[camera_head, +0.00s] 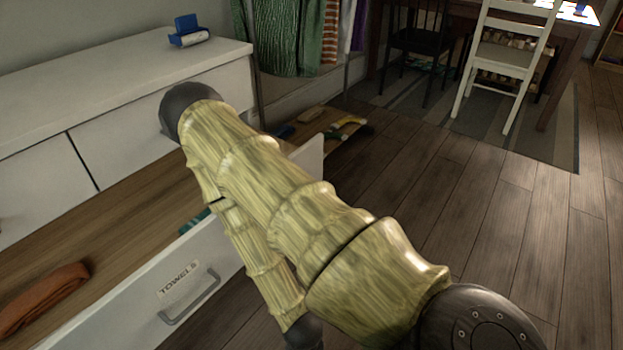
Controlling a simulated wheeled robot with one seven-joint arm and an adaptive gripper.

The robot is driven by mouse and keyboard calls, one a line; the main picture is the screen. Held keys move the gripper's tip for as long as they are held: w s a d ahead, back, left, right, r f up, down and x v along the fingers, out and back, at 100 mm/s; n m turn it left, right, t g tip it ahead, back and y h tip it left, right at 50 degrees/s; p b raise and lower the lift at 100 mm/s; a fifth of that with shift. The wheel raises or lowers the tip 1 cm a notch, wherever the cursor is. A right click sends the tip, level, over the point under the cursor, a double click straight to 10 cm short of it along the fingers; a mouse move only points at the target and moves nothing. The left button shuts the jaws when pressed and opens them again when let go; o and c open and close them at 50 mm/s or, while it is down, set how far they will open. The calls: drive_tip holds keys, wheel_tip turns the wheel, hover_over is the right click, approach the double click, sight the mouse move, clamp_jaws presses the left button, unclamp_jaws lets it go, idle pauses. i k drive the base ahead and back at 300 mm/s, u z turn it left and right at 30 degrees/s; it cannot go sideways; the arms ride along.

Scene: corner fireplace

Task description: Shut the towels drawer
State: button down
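The towels drawer (226,255) is pulled out from the white dresser (210,80). Its white front bears a "TOWELS" label (179,282) and a grey bar handle (190,297). A rolled orange-brown towel (45,297) lies on its wooden floor at the left. A bit of teal cloth (194,221) shows inside near the front, partly behind my arm. My arm crosses the middle of the view and covers the right part of the drawer. Its forearm runs down in front of the drawer front to a dark joint at the bottom edge. My gripper is not in view.
Closed white drawers stand behind the open one. A blue object (188,30) sits on the dresser top. Clothes (290,35) hang behind it, with a low wooden shelf of items (330,130) beside. A white chair (505,55) stands on a rug. Floor (450,200) at the right is clear.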

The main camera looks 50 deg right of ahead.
sight(146, 279)
drive_tip(key=z, duration=1.9)
drive_tip(key=k, duration=0.8)
drive_tip(key=u, duration=1)
drive_tip(key=i, duration=0.5)
drive_tip(key=z, duration=0.05)
